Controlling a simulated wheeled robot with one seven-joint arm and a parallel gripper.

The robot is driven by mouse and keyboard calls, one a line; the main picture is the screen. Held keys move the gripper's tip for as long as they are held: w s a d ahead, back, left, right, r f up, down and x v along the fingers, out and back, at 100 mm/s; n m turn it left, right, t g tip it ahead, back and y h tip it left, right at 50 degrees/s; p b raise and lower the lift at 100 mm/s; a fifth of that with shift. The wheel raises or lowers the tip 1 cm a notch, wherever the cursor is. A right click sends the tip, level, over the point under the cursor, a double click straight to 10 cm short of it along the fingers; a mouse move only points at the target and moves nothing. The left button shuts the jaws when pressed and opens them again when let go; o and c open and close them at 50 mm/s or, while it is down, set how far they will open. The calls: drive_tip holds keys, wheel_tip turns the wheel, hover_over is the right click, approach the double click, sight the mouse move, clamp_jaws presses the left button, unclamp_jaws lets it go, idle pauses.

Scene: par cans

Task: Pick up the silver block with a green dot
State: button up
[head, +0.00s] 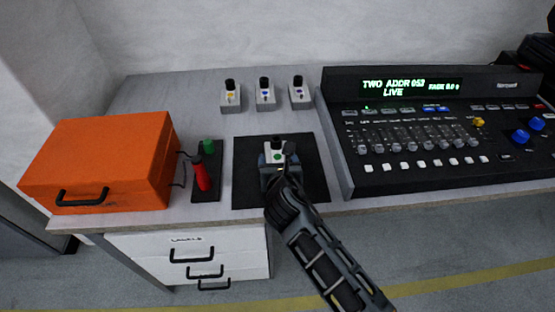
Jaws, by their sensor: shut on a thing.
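The silver block with a green dot (278,156) is at the middle of the black mat (308,178). It has a dark knob on top, and the green dot shows on its upper face. My gripper (276,166) comes in from the lower right and is shut on this block, with its jaws at the block's sides. The gripper hides the block's lower part, so I cannot tell whether it touches the mat.
Three similar silver blocks stand behind, with yellow (231,97), blue (265,96) and white (299,94) marks. A mixing console (425,130) fills the right. Drawers (190,250) are below.

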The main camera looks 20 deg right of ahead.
drive_tip(key=c, duration=0.7)
drive_tip(key=shift+c, duration=0.2)
drive_tip(key=shift+r, duration=0.1)
